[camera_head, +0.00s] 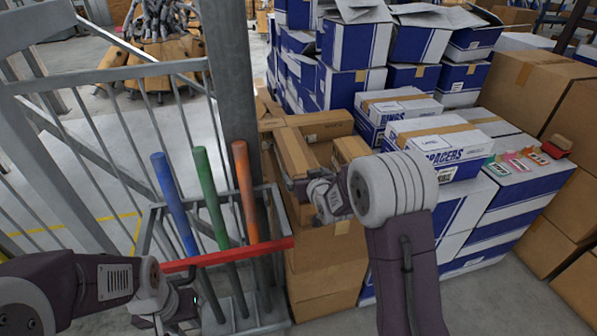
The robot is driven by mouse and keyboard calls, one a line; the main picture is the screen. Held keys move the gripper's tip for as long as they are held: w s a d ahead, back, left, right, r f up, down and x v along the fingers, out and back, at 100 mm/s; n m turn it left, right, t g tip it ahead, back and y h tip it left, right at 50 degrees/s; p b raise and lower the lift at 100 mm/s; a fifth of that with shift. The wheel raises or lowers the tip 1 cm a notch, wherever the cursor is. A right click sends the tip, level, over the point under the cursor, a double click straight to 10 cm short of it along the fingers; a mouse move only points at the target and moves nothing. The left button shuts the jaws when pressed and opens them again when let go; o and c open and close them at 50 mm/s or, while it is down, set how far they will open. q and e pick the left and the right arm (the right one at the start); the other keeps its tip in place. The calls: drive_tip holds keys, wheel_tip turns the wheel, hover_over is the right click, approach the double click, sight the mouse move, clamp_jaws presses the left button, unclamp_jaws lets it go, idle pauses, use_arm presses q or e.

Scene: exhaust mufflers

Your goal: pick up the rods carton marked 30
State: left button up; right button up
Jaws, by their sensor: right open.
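Several long, narrow brown cartons lie on a stack of brown boxes in the middle. One long carton (291,152) runs toward me, and another (322,123) lies across behind it. I cannot read a 30 or the word rods on any of them. My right gripper (291,184) is open at the near end of the long carton, partly hidden by its own wrist; I cannot tell whether it touches. My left gripper (183,306) is low at the left, by the pole rack, away from the cartons; its jaws are too unclear to read.
A metal rack with a red bar (225,256) holds blue, green and orange poles (206,190) left of the cartons, beside a grey post (233,80). Blue-and-white cartons (443,147), one marked SPACERS, stand at the right. Brown boxes (543,92) stand further right.

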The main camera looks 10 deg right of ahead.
drive_tip(key=shift+s+r, duration=0.1)
drive_tip(key=shift+c, duration=1.2)
drive_tip(key=c, duration=1.5)
drive_tip(key=shift+r, duration=0.3)
drive_tip(key=shift+c, duration=0.3)
wheel_tip(320, 180, up, 8)
drive_tip(key=p, duration=0.3)
drive_tip(key=shift+r, duration=0.85)
